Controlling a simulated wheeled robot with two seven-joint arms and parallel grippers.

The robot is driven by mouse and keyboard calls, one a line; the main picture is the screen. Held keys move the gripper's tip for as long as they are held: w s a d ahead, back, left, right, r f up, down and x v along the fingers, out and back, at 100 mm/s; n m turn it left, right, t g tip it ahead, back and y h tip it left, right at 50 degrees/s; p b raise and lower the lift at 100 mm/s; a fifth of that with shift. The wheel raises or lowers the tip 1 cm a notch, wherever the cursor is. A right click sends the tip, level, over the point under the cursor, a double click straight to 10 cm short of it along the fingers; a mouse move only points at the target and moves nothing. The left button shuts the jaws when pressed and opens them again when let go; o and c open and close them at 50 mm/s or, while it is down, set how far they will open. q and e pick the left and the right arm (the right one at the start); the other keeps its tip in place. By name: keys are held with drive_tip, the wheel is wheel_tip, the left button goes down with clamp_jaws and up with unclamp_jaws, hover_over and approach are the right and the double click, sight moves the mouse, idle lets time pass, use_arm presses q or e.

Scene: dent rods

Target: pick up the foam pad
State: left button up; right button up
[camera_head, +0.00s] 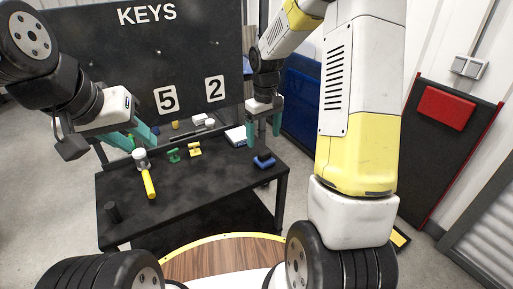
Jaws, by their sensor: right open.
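A small blue and dark block (264,161) lies near the right edge of the black table; it may be the foam pad, but I cannot tell for sure. A white block (236,136) lies further back, left of my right gripper. My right gripper (263,141) points down above the blue block. Its teal fingers are apart with nothing between them. My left gripper (134,143) is at the table's back left, its teal fingers apart. A mallet with a yellow handle (149,183) lies below it; its pale head is close to the fingers, and I cannot tell if they touch.
The black table (190,210) has bare room at its front and middle. A black KEYS board (190,50) rises behind. A blue cabinet (301,105) is behind right.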

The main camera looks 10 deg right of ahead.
sight(265, 152)
drive_tip(key=f, duration=0.6)
drive_tip(key=w+f, duration=0.1)
drive_tip(key=f, duration=0.3)
drive_tip(key=shift+w+d, duration=0.1)
drive_tip(key=shift+d, duration=0.25)
drive_tip(key=c, duration=1.4)
drive_tip(key=shift+c, duration=0.2)
drive_tip(key=shift+r, duration=0.6)
wheel_tip(265, 152, up, 2)
drive_tip(key=shift+r, duration=0.15)
drive_tip(key=s+d+r, duration=0.1)
drive_tip(key=s+d, duration=0.1)
drive_tip(key=s, duration=1.4)
drive_tip(key=shift+r, duration=0.25)
